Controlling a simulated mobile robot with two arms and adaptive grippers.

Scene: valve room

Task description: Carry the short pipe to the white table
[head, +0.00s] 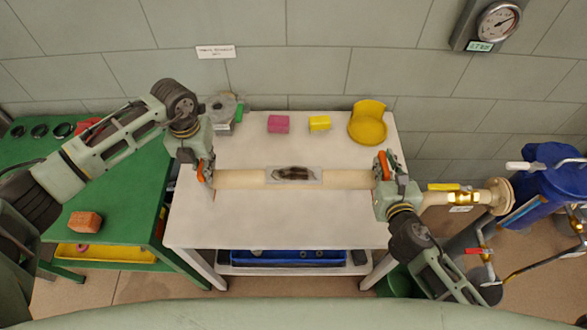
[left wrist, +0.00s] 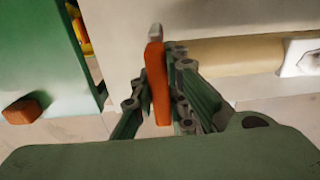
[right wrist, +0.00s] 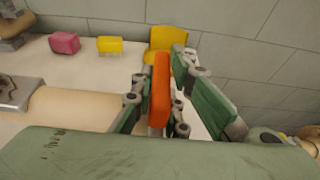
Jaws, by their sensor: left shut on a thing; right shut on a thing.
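The short pipe (head: 237,180) is beige, with a grey plate bearing a dark patch at its middle. It lies level across the white table (head: 270,225), seen from above; I cannot tell whether it touches the top. My left gripper (head: 204,172) is at its left end, shut on an upright orange handle (left wrist: 157,85). My right gripper (head: 384,168) is at its right end, shut on another orange handle (right wrist: 160,90). The pipe also shows in the left wrist view (left wrist: 230,55) and the right wrist view (right wrist: 75,104). The gripper bodies partly hide its ends.
A pink block (head: 278,124), a yellow block (head: 319,123) and a yellow scoop-like piece (head: 367,123) stand along the table's back. A green table (head: 120,190) with a brick (head: 85,222) is left. A flanged pipe with a valve (head: 463,197) and a blue drum (head: 548,190) are right.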

